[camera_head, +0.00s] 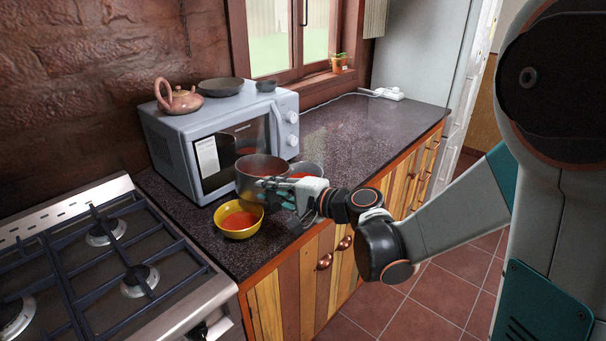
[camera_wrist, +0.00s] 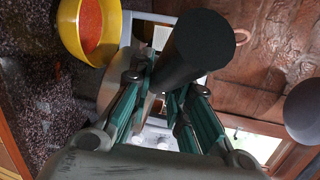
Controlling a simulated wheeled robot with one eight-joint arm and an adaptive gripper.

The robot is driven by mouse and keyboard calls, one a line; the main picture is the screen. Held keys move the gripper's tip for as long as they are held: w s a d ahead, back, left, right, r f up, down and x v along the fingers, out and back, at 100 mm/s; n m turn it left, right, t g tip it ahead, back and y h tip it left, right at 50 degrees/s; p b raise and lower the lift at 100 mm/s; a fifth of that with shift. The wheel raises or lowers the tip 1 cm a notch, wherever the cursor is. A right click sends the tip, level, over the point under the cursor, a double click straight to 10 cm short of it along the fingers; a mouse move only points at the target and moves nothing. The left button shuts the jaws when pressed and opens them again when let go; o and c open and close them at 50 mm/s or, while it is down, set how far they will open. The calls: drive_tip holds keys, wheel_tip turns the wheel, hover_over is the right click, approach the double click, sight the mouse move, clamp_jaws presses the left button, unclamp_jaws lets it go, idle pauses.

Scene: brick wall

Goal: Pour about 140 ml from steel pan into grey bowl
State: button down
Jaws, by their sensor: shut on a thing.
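The steel pan (camera_head: 254,185) is in front of the microwave, level or nearly so, with red-orange liquid inside. My gripper (camera_head: 278,190) is to its right and shut on the pan's handle. I cannot tell how far the pan is above the counter.
A yellow bowl (camera_head: 239,231) of red-orange liquid stands left of my gripper, near the stove (camera_head: 110,260). The microwave (camera_head: 220,120) carries a teapot (camera_head: 178,99), a dark dish (camera_head: 220,87) and a small cup (camera_head: 266,85). The counter's far right (camera_head: 375,130) is mostly clear.

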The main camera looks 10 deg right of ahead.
drive_tip(key=shift+s+a+r+n+h+p, duration=0.15)
drive_tip(key=shift+s+a+n+p, duration=0.1)
drive_tip(key=shift+a+n, duration=0.2)
drive_tip(key=shift+s+a+r+n+h+p, duration=0.15)
drive_tip(key=shift+s+a+n+p, duration=0.15)
drive_tip(key=shift+a, duration=0.2)
idle(2.2)
